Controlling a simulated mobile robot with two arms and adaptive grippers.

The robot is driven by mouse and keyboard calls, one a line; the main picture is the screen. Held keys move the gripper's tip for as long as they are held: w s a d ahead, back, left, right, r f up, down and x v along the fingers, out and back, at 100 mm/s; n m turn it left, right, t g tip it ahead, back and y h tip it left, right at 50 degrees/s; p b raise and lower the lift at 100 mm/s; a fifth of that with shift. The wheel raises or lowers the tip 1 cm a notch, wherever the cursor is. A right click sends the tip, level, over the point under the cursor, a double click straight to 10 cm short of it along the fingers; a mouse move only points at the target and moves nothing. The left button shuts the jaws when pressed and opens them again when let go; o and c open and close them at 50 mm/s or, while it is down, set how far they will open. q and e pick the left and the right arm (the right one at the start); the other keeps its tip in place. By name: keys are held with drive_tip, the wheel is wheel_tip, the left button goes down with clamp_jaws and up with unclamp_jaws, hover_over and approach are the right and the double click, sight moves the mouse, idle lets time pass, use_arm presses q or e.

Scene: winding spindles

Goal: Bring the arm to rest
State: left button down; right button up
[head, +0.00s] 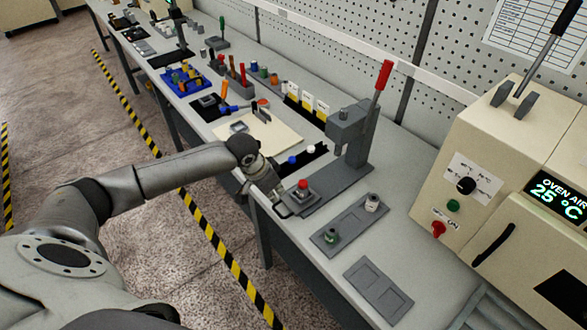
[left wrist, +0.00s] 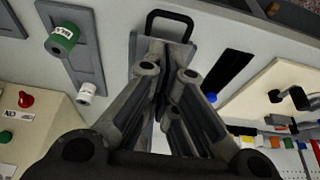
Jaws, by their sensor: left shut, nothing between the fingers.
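My left gripper (head: 275,192) hangs over the near edge of the bench (head: 404,245), just left of the grey press base, with its arm coming in from the left. In the left wrist view my left gripper (left wrist: 165,55) has its fingers together, with nothing held between them. A dark loop handle (left wrist: 168,18) shows just beyond the fingertips; I cannot tell whether they touch it. My right gripper is not in view.
A grey press (head: 350,135) with a red-tipped lever stands beside the gripper. A grey plate (head: 350,225) holds a green spindle (head: 331,236) and a white spindle (head: 372,203). A cream oven (head: 500,170) stands right. The floor left of the bench is open.

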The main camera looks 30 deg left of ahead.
use_arm(q)
drive_tip(key=s+d+f+m+h, duration=0.2)
drive_tip(key=s+d+f, duration=0.1)
drive_tip(key=s+d, duration=1.1)
drive_tip(key=s+a+r+n+y, duration=0.2)
drive_tip(key=s+r+n+y, duration=0.15)
drive_tip(key=s, duration=0.85)
wheel_tip(320, 180, down, 37)
drive_tip(key=s+g+b, duration=0.1)
drive_tip(key=s+b, duration=0.2)
drive_tip(key=b, duration=0.6)
drive_tip(key=s+a+f+b, duration=0.2)
drive_tip(key=s+f, duration=0.6)
drive_tip(key=f, duration=0.2)
drive_tip(key=s+a+f+g+b, duration=0.1)
drive_tip(key=s+f+b, duration=0.2)
drive_tip(key=s+f, duration=0.4)
wheel_tip(320, 180, down, 3)
drive_tip(key=shift+s+a+f+g+b, duration=0.1)
drive_tip(key=shift+s+a+g+b, duration=0.2)
drive_tip(key=shift+s+a, duration=0.1)
